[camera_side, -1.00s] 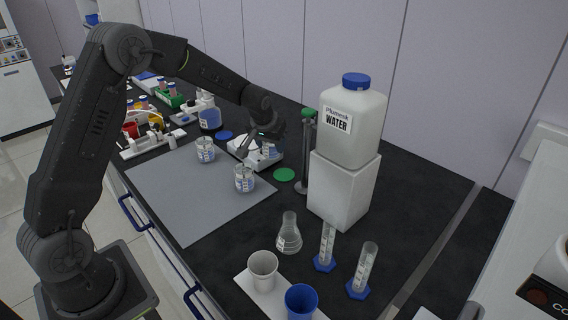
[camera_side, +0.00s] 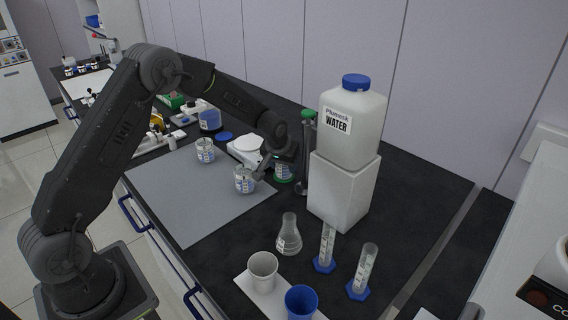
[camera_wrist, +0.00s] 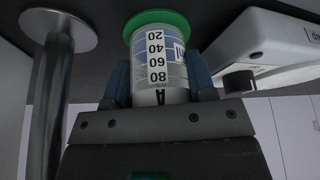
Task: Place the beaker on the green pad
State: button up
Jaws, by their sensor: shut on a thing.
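My gripper (camera_side: 273,163) is shut on a clear graduated beaker (camera_side: 284,168). The beaker shows close up between the two fingers in the wrist view (camera_wrist: 159,62), with its scale and label facing the camera. The round green pad (camera_side: 283,180) lies on the black bench, directly under the beaker in the side view. In the wrist view the green pad (camera_wrist: 152,17) shows at the beaker's base end. I cannot tell whether the base touches the pad. The beaker hides part of the pad.
A stand's metal post (camera_side: 304,165) is close right of the pad. The white balance (camera_side: 247,150) is close left. Two labelled beakers (camera_side: 205,151) (camera_side: 244,180) stand on the grey mat (camera_side: 190,205). A water container (camera_side: 352,120) on a white block is to the right.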

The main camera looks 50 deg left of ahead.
jog(key=o, duration=0.9)
jog(key=shift+r, duration=0.1)
jog(key=shift+r, duration=0.3)
jog(key=s+d+r+m, duration=0.1)
jog(key=s+d+r, duration=0.2)
jog(key=s+r, duration=0.45)
jog(key=s+d+r, duration=0.2)
jog(key=s+r, duration=0.3)
jog(key=r, duration=0.6)
jog(key=s+d+r+m, duration=0.1)
jog(key=s+d, duration=0.1)
jog(key=s, duration=0.5)
jog(key=s+d+r+m+t+h, duration=0.1)
jog(key=s+d, duration=0.1)
jog(key=s, duration=0.6)
jog(key=s+d+r+m, duration=0.1)
jog(key=s+d, duration=0.1)
jog(key=s, duration=0.5)
jog(key=shift+s+r+h, duration=0.1)
jog(key=shift+s+h, duration=0.25)
jog(key=shift+h, duration=0.05)
